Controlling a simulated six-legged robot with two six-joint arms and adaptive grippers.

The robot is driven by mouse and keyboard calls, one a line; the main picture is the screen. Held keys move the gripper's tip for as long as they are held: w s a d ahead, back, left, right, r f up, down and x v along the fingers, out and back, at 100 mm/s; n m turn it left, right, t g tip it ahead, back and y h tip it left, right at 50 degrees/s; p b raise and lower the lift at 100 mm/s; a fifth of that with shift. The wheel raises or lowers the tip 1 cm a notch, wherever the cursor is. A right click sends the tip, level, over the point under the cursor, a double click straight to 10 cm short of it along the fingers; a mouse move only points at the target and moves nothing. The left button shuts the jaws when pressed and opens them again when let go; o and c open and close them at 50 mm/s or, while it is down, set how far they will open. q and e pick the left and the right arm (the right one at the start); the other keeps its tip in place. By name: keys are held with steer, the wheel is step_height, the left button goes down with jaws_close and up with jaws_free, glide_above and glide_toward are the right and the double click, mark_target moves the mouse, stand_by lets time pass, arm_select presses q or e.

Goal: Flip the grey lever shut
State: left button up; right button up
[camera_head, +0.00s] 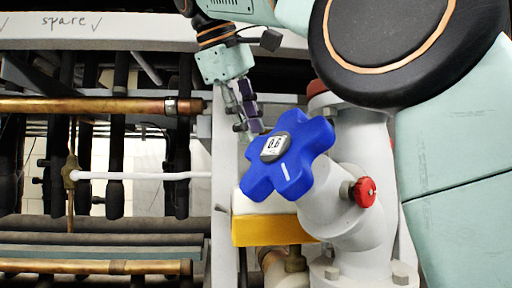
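A pale grey-white lever (145,175) lies level at left, running right from a small brass valve (70,173) on a thin upright brass pipe. It lies across the line of that pipe. Its right end is by a grey upright post. My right gripper (252,115) points down, just above and behind the blue star-shaped handwheel, right of and above the lever's end. It is apart from the lever. Its dark finger pads show from the side, so the gap between them cannot be judged. No object shows in it. My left gripper is out of view.
The blue handwheel (303,150) sits on a thick light-grey pipe (355,215) with a small red knob (365,191). A yellow-and-white block (268,230) is below it. Copper pipes (90,106) cross the left side. A beam marked "spare" (110,32) runs along the top.

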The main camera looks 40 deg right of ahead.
steer(key=b+x, duration=0.2)
steer(key=x, duration=0.6)
steer(key=shift+s, duration=0.1)
steer(key=shift+w+d+f, duration=0.15)
steer(key=shift+w+f, duration=0.05)
steer(key=shift+f, duration=0.05)
steer(key=shift+d, duration=0.1)
steer(key=shift+c, duration=0.2)
jaws_close()
